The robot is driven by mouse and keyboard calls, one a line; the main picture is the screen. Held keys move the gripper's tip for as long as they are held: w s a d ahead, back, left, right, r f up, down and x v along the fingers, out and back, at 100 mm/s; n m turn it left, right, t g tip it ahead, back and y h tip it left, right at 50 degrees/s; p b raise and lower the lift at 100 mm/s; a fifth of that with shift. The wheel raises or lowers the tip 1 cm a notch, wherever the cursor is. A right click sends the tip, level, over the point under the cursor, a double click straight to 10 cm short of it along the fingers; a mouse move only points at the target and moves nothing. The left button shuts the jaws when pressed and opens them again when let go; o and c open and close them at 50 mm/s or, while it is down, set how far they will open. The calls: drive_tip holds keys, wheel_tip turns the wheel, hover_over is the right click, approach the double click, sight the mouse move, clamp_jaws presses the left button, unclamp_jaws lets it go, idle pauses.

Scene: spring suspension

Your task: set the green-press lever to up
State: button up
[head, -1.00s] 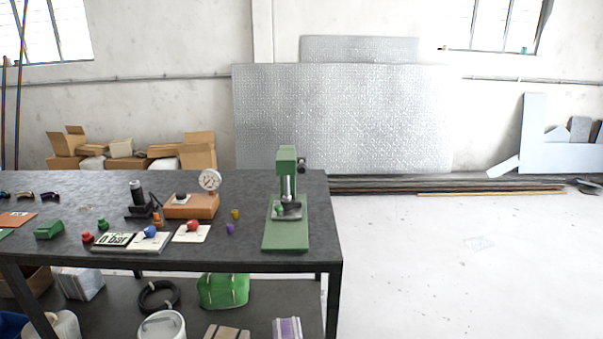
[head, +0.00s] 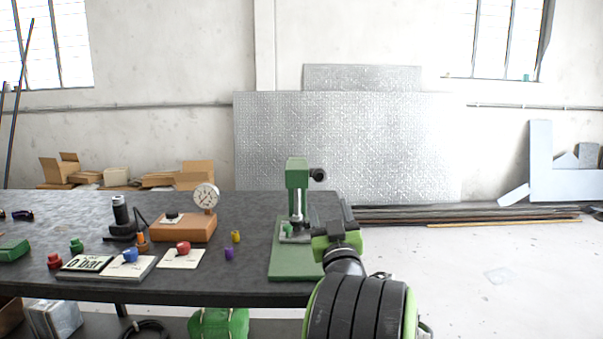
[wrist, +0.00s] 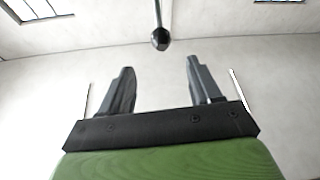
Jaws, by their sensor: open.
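The green press (head: 297,172) stands upright at the right end of the dark table, on a green base plate. A black round knob (head: 318,175) sticks out at the right of its head; the lever shaft cannot be made out, so its angle is unclear. My gripper (head: 347,210) is right of the press column and lower than the knob, apart from it, fingers pointing up. In the wrist view my gripper (wrist: 160,66) is open and empty. A dark ball on a thin rod (wrist: 160,39) shows beyond the fingertips; I cannot tell whether it is the lever.
Left of the press on the table (head: 200,278) are a gauge on an orange block (head: 183,229), a purple piece (head: 229,254), a yellow piece (head: 236,236) and button cards.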

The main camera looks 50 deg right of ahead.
sight(318, 171)
drive_tip(key=p+x, duration=0.9)
drive_tip(key=x, duration=0.5)
drive_tip(key=shift+w+d, duration=0.15)
drive_tip(key=shift+w, duration=0.1)
clamp_jaws()
